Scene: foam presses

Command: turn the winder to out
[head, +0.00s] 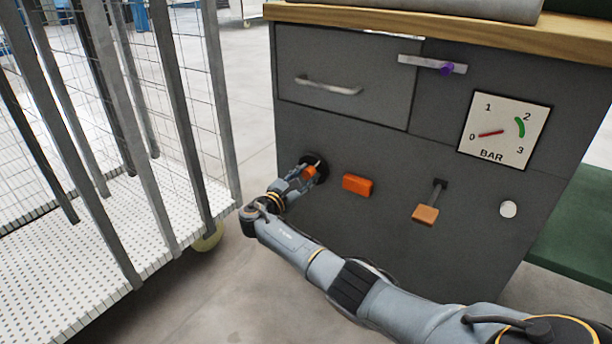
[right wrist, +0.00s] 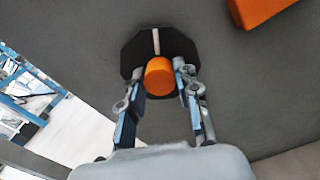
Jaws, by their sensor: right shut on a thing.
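The winder (head: 322,180) is a dark round plate with an orange knob on the grey cabinet front, left of the other controls. In the right wrist view the orange knob (right wrist: 158,78) stands in front of a black many-sided plate (right wrist: 133,55) with a pale bar running up from the knob. My right gripper (head: 297,180) reaches it from the lower right and is shut on the knob, one finger on each side. No out mark can be read. My left gripper is not in view.
An orange block (head: 357,185), an orange-ended lever (head: 425,214) and a white button (head: 508,209) sit right of the winder. The gauge (head: 505,130) needle points near 0. A drawer handle (head: 328,85) is above. A mesh cage trolley (head: 215,120) stands close on the left.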

